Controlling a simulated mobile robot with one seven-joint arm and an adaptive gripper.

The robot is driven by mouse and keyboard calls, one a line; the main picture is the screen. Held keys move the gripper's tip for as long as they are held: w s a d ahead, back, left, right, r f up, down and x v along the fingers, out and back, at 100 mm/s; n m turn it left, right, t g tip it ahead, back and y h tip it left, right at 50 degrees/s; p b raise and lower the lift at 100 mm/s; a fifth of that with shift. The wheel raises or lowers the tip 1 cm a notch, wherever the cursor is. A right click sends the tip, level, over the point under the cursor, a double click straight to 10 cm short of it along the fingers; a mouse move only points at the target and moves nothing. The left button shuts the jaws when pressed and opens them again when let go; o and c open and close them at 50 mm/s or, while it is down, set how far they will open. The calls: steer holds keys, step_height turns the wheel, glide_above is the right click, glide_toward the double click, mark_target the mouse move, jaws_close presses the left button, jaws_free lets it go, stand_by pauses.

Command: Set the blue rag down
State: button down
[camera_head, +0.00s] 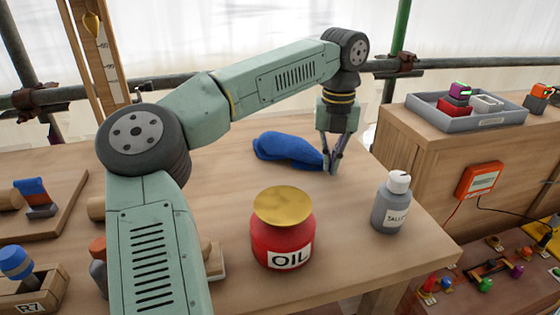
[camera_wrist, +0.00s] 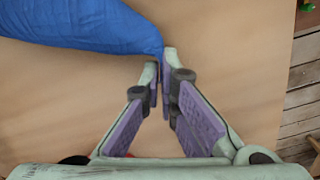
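The blue rag (camera_head: 285,147) lies on the wooden table in the head view, to the left of my gripper (camera_head: 330,168). In the wrist view the rag (camera_wrist: 85,24) fills the upper left, and its narrow right end reaches the fingertips. My gripper (camera_wrist: 162,62) points down with its fingertips close together at that end of the rag. The rag's tip seems pinched between them, though the contact itself is partly hidden. Most of the rag looks to be resting on or just above the table top.
A red oil pot (camera_head: 283,235) with a gold lid stands in front of the gripper. A grey bottle (camera_head: 392,203) with a white cap stands to the right, near the table's edge (camera_head: 418,190). A grey tray (camera_head: 468,113) sits on the right-hand bench. Table around the rag is clear.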

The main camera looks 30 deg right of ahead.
steer(key=c, duration=1.4)
jaws_free()
steer(key=shift+r, duration=0.15)
